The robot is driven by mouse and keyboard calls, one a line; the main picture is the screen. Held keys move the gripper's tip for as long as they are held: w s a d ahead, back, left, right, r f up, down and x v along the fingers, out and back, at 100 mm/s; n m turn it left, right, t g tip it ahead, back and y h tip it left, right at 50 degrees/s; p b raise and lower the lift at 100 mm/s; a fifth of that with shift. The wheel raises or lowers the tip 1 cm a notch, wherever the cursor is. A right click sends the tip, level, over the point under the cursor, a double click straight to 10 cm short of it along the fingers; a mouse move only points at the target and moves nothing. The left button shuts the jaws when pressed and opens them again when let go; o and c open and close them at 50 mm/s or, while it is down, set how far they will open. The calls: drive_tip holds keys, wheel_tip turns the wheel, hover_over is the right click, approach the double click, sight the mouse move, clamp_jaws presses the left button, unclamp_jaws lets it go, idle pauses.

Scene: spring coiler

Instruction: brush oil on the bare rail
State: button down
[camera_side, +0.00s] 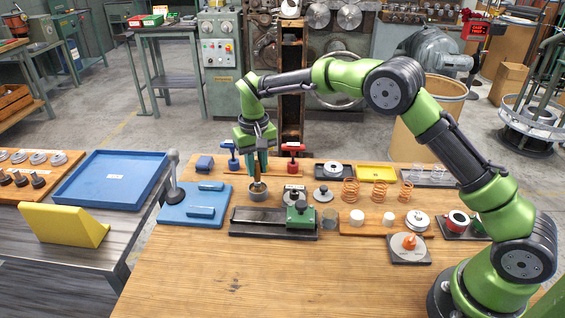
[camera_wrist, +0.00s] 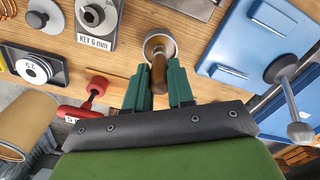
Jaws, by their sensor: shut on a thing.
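My gripper (camera_side: 259,172) points down near the back of the wooden bench. Its teal fingers are shut on a brown brush handle (camera_side: 257,186), which also shows between the fingers in the wrist view (camera_wrist: 158,74). The brush's lower end is inside a round metal pot (camera_side: 258,195), seen from above in the wrist view (camera_wrist: 160,41); the bristles are hidden. A dark base with a grey metal rail (camera_side: 258,215) lies just in front of the pot, with a green block (camera_side: 300,215) at its right end. I cannot tell whether any oil is on the rail.
A blue plate with a grey lever (camera_side: 172,190) is left of the pot. Red (camera_side: 292,152) and blue (camera_side: 233,155) handled tools stand behind. Copper springs (camera_side: 379,190) and white cylinders (camera_side: 357,217) are on the right. The bench front is clear.

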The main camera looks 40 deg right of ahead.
drive_tip(key=shift+f, duration=0.1)
idle(0.5)
drive_tip(key=shift+r, duration=2.3)
drive_tip(key=shift+a+r, duration=0.15)
drive_tip(key=shift+r, duration=0.05)
drive_tip(key=s+a+r, duration=0.2)
drive_tip(key=s+r, duration=0.2)
drive_tip(key=s, duration=0.2)
drive_tip(key=shift+s+d+f, duration=0.1)
drive_tip(key=shift+s+f, duration=0.9)
drive_tip(key=shift+f, duration=0.25)
drive_tip(key=shift+s+a+f, duration=0.1)
drive_tip(key=shift+s+f, duration=0.9)
drive_tip(key=shift+f, duration=0.25)
drive_tip(key=shift+s+d+f, duration=0.1)
drive_tip(key=shift+s+f, duration=0.9)
drive_tip(key=shift+f, duration=0.25)
